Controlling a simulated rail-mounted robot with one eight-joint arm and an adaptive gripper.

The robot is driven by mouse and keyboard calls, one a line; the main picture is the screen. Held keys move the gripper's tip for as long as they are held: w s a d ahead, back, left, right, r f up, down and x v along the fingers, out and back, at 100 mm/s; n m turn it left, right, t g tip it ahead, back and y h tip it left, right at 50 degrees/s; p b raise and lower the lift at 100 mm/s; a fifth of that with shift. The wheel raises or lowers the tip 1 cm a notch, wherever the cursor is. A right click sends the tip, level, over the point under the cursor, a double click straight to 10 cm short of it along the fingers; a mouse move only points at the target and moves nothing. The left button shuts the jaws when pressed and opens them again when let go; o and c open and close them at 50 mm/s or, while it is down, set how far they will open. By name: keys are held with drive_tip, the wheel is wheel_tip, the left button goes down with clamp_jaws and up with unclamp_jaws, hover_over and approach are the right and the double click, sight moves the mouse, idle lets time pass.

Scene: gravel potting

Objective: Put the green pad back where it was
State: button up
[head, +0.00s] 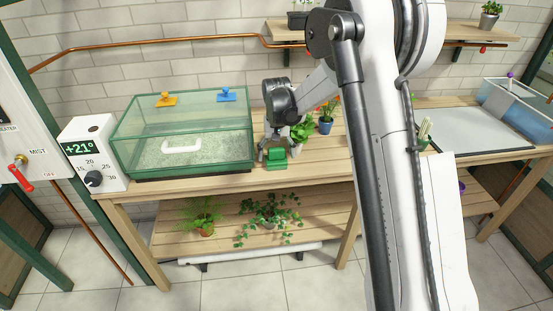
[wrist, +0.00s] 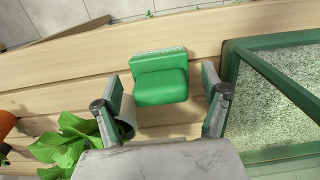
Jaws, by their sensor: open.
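The green pad (head: 277,159) sits on the wooden bench just right of the glass tank, close to the bench's front edge. In the wrist view the green pad (wrist: 160,87) shows a smooth green face and a paler, rough strip along its far edge. My gripper (head: 273,148) is low over the bench at the pad. In the wrist view my gripper (wrist: 163,80) is open, with one finger to each side of the pad and gaps between. I cannot tell how far down the fingers reach beside it.
The green-framed glass tank (head: 182,172) of gravel stands close on the left; its frame (wrist: 280,85) is near my finger in the wrist view. Leafy plants (head: 302,131) and a blue pot (head: 326,126) stand close on the right. A thermostat box (head: 92,152) is farther left.

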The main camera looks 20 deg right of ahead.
wheel_tip(320, 180, up, 10)
drive_tip(key=shift+f, duration=0.25)
drive_tip(key=shift+s+r, duration=0.15)
drive_tip(key=shift+r, duration=0.1)
drive_tip(key=s+r+t, duration=0.2)
drive_tip(key=s+r, duration=0.4)
drive_tip(key=s, duration=0.3)
drive_tip(key=s+r+t, duration=0.2)
drive_tip(key=s+r, duration=0.5)
drive_tip(key=s, duration=0.3)
drive_tip(key=s+f+n+t, duration=0.1)
drive_tip(key=s+f+t, duration=0.2)
drive_tip(key=s, duration=1.4)
drive_tip(key=shift+s, duration=0.2)
